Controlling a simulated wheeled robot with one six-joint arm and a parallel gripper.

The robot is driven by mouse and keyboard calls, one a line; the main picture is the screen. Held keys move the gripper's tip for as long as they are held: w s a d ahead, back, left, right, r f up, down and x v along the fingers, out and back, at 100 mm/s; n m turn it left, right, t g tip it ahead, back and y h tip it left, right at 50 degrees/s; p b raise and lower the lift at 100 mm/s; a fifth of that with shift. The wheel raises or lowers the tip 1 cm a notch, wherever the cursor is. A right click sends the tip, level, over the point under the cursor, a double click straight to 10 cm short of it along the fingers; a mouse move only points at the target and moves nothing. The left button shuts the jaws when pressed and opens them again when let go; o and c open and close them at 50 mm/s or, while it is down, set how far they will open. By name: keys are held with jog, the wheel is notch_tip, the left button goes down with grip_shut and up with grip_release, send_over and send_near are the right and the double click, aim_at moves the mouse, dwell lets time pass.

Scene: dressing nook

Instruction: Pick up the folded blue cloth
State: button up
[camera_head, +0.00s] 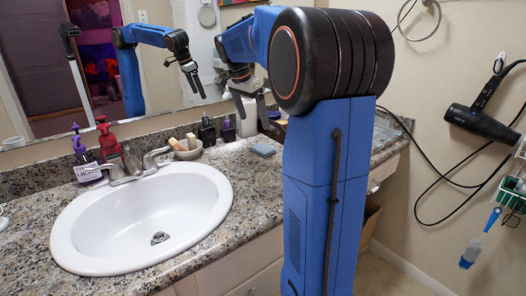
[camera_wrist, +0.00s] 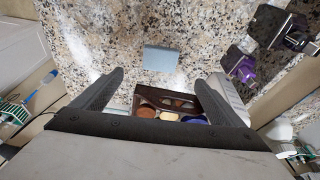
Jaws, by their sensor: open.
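The folded blue cloth (camera_head: 263,150) is a small grey-blue rectangle lying flat on the granite countertop, right of the sink. It also shows in the wrist view (camera_wrist: 160,58), at the upper middle, beyond my fingertips. My gripper (camera_head: 250,108) is above the counter near the mirror, up and to the left of the cloth in the head view. The cloth is apart from both fingers.
A white sink (camera_head: 140,215) fills the counter's left part. A dark box of round items (camera_wrist: 165,105) sits below my fingers, with purple bottles (camera_wrist: 238,65) beside. A hair dryer (camera_head: 480,122) hangs right.

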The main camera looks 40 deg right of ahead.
send_over(263, 148)
jog(key=a, duration=0.2)
notch_tip(263, 148, down, 8)
jog(key=shift+a+r, duration=0.15)
jog(key=shift+x, duration=2.6)
jog(key=shift+w+r, duration=0.1)
jog(key=c, duration=1.1)
